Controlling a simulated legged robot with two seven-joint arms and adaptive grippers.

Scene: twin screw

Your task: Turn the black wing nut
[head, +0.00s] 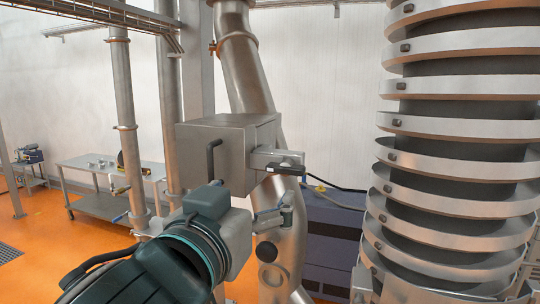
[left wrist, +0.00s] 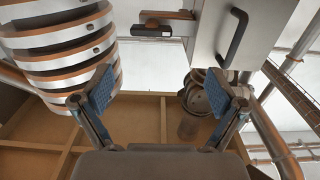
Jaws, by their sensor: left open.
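A grey metal box (head: 228,150) hangs in the middle of the head view, with a curved black handle (head: 211,158) on its front. A bracket sticks out from its right side. A small black bar-like piece (head: 285,169) on the bracket looks like the wing nut; it also shows at the top of the left wrist view (left wrist: 152,31). My left gripper (head: 276,212) is below the bracket, apart from it. In the left wrist view its blue-padded fingers (left wrist: 158,92) are spread wide with nothing between them. My right gripper is not in view.
A tall spiral metal column (head: 455,140) stands close on the right. A thick steel pipe (head: 245,70) runs behind the box. A dark blue cabinet (head: 330,240) is behind my left gripper. A metal table (head: 100,175) stands far left on orange floor.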

